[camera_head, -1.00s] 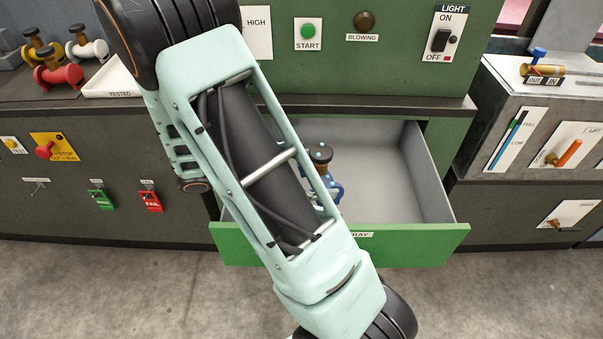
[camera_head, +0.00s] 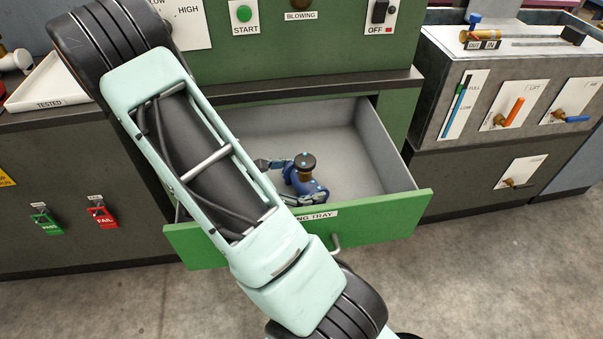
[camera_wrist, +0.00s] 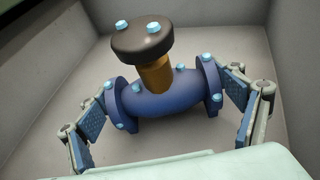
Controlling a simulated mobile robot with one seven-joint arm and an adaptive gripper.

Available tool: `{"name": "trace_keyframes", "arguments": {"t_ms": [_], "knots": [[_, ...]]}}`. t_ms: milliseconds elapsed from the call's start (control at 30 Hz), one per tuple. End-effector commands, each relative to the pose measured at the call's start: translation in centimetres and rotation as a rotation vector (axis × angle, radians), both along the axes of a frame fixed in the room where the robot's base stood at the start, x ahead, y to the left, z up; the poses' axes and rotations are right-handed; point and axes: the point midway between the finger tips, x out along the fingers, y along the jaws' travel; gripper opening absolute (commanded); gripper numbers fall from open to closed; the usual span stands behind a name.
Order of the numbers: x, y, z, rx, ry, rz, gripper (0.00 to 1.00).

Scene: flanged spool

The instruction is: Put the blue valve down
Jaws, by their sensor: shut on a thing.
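The blue valve (camera_head: 308,187), a flanged body with a brown neck and dark round cap, is inside the open drawer (camera_head: 377,149), behind its green front. My gripper (camera_wrist: 165,95) is shut on the valve, one finger pad at each end flange. The valve is over or on the grey drawer floor (camera_wrist: 200,48); I cannot tell whether it touches.
A white tray labelled TESTED (camera_head: 55,83) is at the left on the counter. A green panel (camera_head: 330,60) with a START button rises behind the drawer. The drawer floor right of the valve is clear. A grey cabinet (camera_head: 440,90) with levers stands at the right.

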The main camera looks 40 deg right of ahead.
Motion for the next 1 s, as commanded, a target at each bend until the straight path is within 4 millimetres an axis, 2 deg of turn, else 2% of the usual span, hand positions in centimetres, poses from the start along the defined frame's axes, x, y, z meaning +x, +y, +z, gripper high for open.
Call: {"name": "trace_keyframes", "arguments": {"t_ms": [333, 367, 467, 833, 1000], "knots": [[0.0, -0.1, -0.1, -0.006, -0.002, -0.001, 0.28], [0.0, 0.0, -0.2, -0.001, -0.001, 0.000, 0.88], [0.0, 0.0, -0.2, 0.000, -0.001, 0.000, 0.99], [0.1, 0.1, 0.2, 0.000, -0.001, 0.001, 1.00], [0.5, 2.4, 1.2, 0.000, -0.002, 0.005, 1.00]]}}
